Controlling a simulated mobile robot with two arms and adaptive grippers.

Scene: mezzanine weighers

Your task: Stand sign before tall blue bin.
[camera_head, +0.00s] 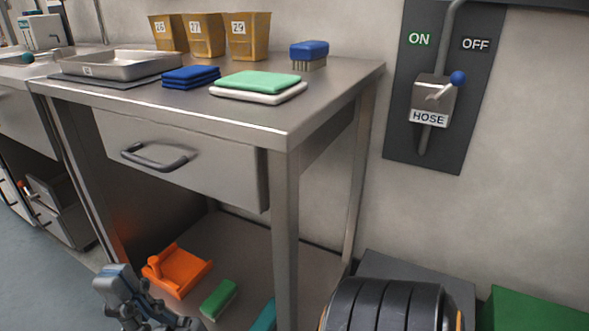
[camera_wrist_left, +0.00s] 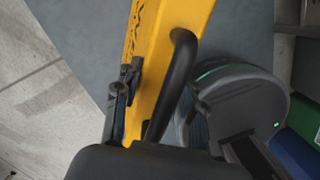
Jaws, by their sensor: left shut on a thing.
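The yellow sign (camera_wrist_left: 165,35) with dark lettering fills the upper middle of the left wrist view. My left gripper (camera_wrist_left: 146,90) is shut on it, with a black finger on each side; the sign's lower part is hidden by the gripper. The left gripper and the sign are not seen in the head view.
A steel bench (camera_head: 190,102) holds a tray (camera_head: 125,66), cloths, a brush and numbered tubs. An orange dustpan (camera_head: 177,270) and green brush (camera_head: 219,297) lie on its lower shelf. A green box (camera_head: 535,310) stands at lower right. Floor (camera_wrist_left: 85,30) is clear beside the sign.

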